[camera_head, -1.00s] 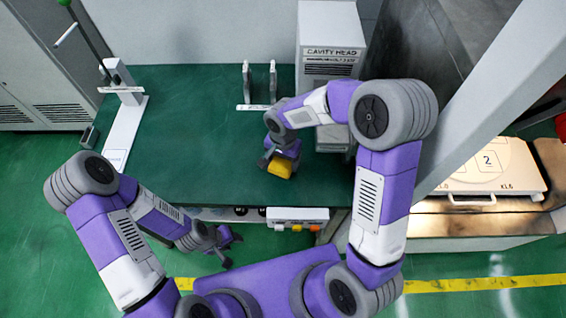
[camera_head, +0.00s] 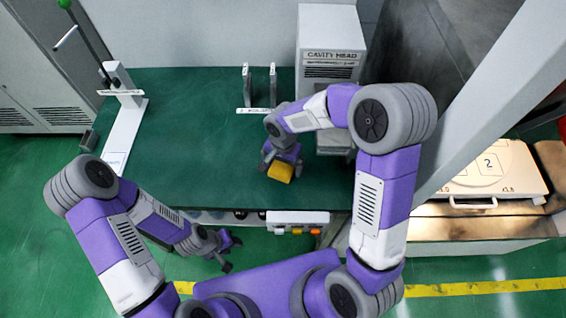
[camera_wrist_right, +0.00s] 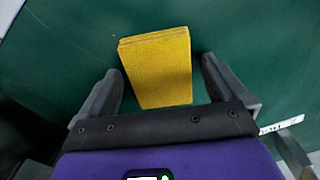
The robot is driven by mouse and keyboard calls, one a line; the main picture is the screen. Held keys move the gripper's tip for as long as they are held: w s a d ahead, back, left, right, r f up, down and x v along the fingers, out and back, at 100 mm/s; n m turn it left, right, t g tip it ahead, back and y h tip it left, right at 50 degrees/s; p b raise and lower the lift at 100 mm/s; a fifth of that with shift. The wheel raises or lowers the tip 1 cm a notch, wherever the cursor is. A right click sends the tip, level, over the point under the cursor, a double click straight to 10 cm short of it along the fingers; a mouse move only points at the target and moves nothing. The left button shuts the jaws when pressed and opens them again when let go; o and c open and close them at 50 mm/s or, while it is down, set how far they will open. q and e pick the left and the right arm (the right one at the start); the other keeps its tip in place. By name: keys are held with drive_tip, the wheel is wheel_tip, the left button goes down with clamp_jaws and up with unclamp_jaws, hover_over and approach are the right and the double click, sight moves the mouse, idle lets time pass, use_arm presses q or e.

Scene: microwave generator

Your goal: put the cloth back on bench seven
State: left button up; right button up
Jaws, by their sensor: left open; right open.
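The yellow folded cloth (camera_head: 281,171) lies on the green bench top (camera_head: 205,130), near its front edge and right of its middle. My right gripper (camera_head: 281,165) is at the cloth, seen from above. In the right wrist view the cloth (camera_wrist_right: 158,72) shows between and beyond the two spread fingers, with a gap on each side. That right gripper (camera_wrist_right: 160,85) is open and not clamped on it. My left gripper (camera_head: 230,252) is open and empty, low in front of the bench's front edge.
A white cabinet marked CAVITY HEAD (camera_head: 330,75) stands at the back right of the bench. Two upright grey plates (camera_head: 259,85) and a white stand (camera_head: 125,120) are also on it. A white case (camera_head: 480,170) lies on the right-hand bench. The bench's left middle is clear.

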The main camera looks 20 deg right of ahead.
sight(283, 166)
wheel_tip(283, 166, up, 12)
drive_tip(key=p, duration=0.8)
drive_tip(key=shift+r, duration=0.15)
